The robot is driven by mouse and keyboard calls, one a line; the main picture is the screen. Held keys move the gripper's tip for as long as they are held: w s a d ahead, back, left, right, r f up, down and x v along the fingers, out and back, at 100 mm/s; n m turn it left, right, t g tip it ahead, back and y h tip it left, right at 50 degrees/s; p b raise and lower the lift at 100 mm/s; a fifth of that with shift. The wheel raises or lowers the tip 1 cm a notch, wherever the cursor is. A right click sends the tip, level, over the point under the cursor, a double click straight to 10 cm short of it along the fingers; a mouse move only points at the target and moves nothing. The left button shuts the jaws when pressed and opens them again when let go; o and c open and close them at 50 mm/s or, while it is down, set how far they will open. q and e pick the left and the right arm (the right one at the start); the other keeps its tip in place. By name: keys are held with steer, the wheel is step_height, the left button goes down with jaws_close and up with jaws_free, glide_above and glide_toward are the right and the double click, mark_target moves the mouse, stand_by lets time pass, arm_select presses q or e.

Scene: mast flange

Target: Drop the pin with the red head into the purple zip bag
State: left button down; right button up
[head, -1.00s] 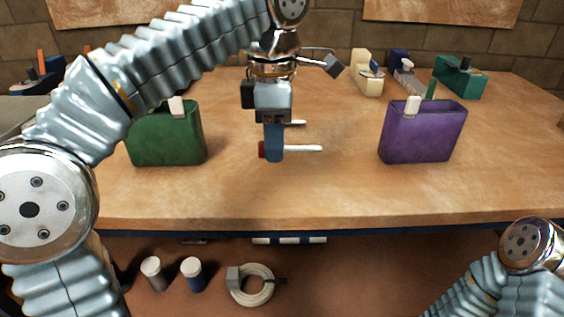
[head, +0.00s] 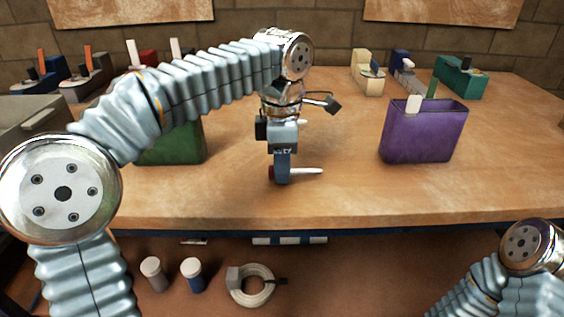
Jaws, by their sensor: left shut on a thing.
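My left gripper (head: 282,178) points down over the middle of the bench, shut on the pin with the red head (head: 309,171). The pin lies level across the fingers, its red head on the left and its white shaft sticking out to the right. I cannot tell whether it touches the bench top. The purple zip bag (head: 425,140) stands upright to the right, apart from the gripper, with its opening upward and a white tab at its left rim. My right gripper is out of view; only part of that arm shows at bottom right.
A green bag (head: 178,148) stands on the left, partly behind my left arm. A white piece (head: 303,122) shows just behind the gripper. Several tool-like blocks line the back of the bench (head: 490,190). The bench top between gripper and purple bag is clear.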

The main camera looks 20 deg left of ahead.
arm_select(q)
steer(key=shift+f, duration=0.2)
steer(key=c, duration=0.9)
jaws_free()
steer(key=shift+o, duration=0.2)
